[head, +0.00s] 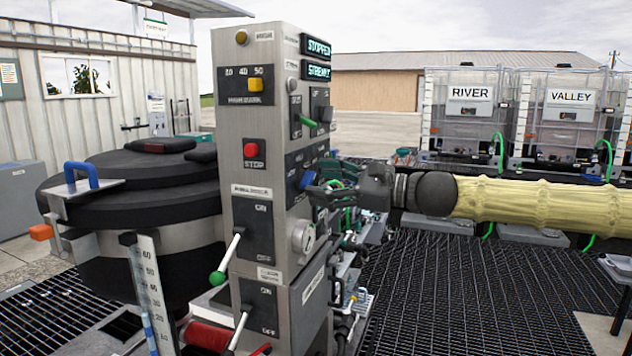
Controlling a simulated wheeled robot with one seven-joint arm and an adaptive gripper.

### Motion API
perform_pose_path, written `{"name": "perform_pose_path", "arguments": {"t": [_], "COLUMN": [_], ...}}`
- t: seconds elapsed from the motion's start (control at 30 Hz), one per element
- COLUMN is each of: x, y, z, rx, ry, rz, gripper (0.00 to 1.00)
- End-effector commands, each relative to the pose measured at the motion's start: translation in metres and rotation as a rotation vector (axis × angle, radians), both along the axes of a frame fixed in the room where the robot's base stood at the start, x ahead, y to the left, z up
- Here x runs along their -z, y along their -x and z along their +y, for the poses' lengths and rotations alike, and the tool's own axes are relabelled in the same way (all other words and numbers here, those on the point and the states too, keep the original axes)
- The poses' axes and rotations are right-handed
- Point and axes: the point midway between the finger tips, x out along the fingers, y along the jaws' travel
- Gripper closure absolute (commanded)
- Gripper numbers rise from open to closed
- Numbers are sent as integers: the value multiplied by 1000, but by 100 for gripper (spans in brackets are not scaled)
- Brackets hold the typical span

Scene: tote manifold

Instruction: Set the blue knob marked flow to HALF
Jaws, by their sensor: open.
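The blue knob (307,180) sits on the right-hand side face of the grey control panel (293,225), at about mid-height. That face is seen at a steep angle, so the knob's marking and pointer direction cannot be read. My gripper (322,190) comes in from the right, level with the knob. Its fingers are open, with their tips at or very close to the knob. I cannot tell whether they touch it or stand on both sides of it.
A round grey dial (303,237) lies below. The front face has a red STOP button (251,149) and a green-tipped lever (227,260). Hoses and fittings crowd below my gripper.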

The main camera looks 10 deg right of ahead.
Motion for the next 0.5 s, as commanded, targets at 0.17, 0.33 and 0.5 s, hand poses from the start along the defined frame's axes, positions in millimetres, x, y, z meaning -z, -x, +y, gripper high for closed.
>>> {"name": "perform_pose_path", "arguments": {"t": [0.17, 0.33, 0.5], "x": [0, 0, 0], "y": [-7, -10, -11], "z": [10, 15, 17], "rx": [0, 0, 0], "ry": [0, -1, -1], "rz": [0, 1, 1], "gripper": [38, 38, 38]}}
